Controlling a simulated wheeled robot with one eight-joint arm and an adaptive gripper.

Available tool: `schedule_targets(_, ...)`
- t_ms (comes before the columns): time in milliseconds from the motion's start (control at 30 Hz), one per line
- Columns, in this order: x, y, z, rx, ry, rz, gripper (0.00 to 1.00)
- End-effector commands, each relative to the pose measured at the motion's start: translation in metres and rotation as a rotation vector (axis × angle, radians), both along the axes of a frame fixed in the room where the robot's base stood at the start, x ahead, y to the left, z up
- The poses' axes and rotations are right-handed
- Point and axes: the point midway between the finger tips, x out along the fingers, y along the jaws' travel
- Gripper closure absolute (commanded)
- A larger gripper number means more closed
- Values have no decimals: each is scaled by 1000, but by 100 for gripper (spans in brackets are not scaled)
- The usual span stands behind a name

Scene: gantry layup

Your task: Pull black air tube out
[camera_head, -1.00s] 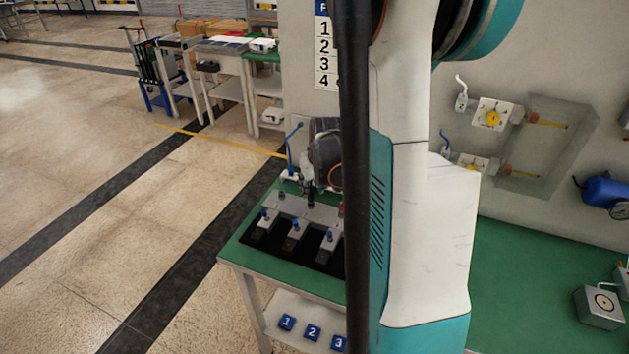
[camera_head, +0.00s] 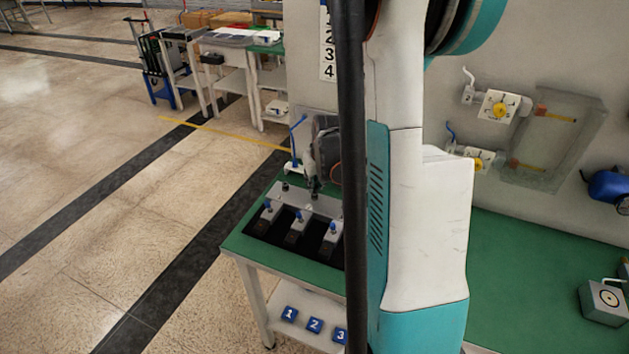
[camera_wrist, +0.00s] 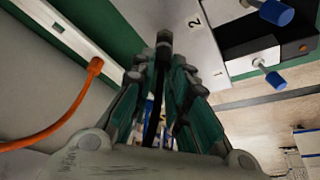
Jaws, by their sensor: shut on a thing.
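My gripper (camera_wrist: 160,85) has its green and grey fingers drawn close together around a narrow dark strip, which I take to be the black air tube (camera_wrist: 157,110). Its ends are hard to make out. In the head view my gripper (camera_head: 315,185) is small, pointing down at the grey plate (camera_head: 322,205) of a black fixture on the green table. My own arm hides the fixture's right side. The wrist view shows the plate's "2" mark and blue-capped fittings (camera_wrist: 276,12) right of the fingers.
An orange tube (camera_wrist: 78,105) curves from an end piece left of the fingers. A blue tube (camera_head: 294,135) rises from a white base behind the fixture. Blue numbered blocks (camera_head: 314,325) sit on the lower shelf. The panel with valves (camera_head: 498,105) stands to the right.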

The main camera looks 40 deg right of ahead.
Motion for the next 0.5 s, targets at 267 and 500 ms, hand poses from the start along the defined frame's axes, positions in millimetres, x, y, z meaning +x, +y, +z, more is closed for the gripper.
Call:
schedule_targets(267,0,0,3,0,0,0,100)
schedule_targets(500,0,0,9,0,-1,0,100)
